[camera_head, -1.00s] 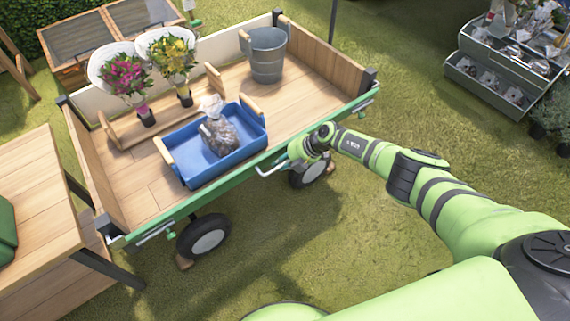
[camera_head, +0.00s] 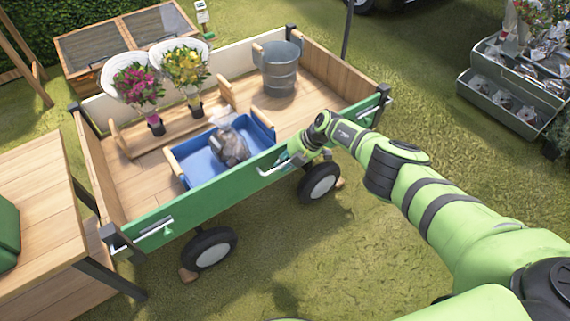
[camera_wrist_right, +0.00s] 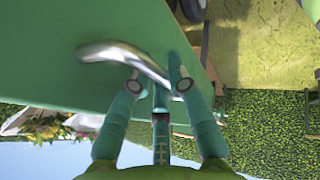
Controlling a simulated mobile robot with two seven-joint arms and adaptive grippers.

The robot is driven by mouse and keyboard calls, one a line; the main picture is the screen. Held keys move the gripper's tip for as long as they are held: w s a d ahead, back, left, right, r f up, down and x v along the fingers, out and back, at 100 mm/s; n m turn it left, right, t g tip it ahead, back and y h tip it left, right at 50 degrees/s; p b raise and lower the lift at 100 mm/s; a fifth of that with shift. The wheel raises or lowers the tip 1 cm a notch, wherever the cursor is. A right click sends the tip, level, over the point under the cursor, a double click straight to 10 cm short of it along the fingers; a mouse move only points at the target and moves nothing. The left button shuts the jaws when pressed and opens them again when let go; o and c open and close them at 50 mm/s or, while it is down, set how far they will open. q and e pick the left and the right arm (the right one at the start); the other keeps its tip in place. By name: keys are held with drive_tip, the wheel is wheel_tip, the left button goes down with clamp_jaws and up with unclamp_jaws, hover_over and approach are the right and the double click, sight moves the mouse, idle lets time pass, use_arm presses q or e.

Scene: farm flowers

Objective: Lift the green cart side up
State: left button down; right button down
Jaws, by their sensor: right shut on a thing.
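The green cart side (camera_head: 205,195) stands raised along the near edge of the wooden cart, as a green panel between the corner posts. It has a metal handle (camera_head: 274,168) near its middle; in the right wrist view the curved silver handle (camera_wrist_right: 125,55) crosses the green panel (camera_wrist_right: 50,60). My right gripper (camera_head: 296,157) is at the handle, its fingers (camera_wrist_right: 158,82) shut on it. My left gripper is not in view.
The cart bed holds a blue tray (camera_head: 198,171) with a clear bag (camera_head: 232,146), a grey bucket (camera_head: 280,72), and pink flowers (camera_head: 138,82) and yellow flowers (camera_head: 185,66). A wooden table (camera_head: 45,195) stands at left. A grey shelf (camera_head: 500,100) stands at right. Grass in front is clear.

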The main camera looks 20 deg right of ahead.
drive_tip(key=shift+w+r, duration=0.15)
drive_tip(key=c, duration=1.2)
unclamp_jaws()
drive_tip(key=shift+o, duration=0.2)
drive_tip(key=shift+d+r, duration=0.4)
drive_tip(key=shift+r, duration=0.2)
drive_tip(key=v, duration=1)
drive_tip(key=shift+s, duration=0.3)
drive_tip(key=shift+d+r, duration=0.1)
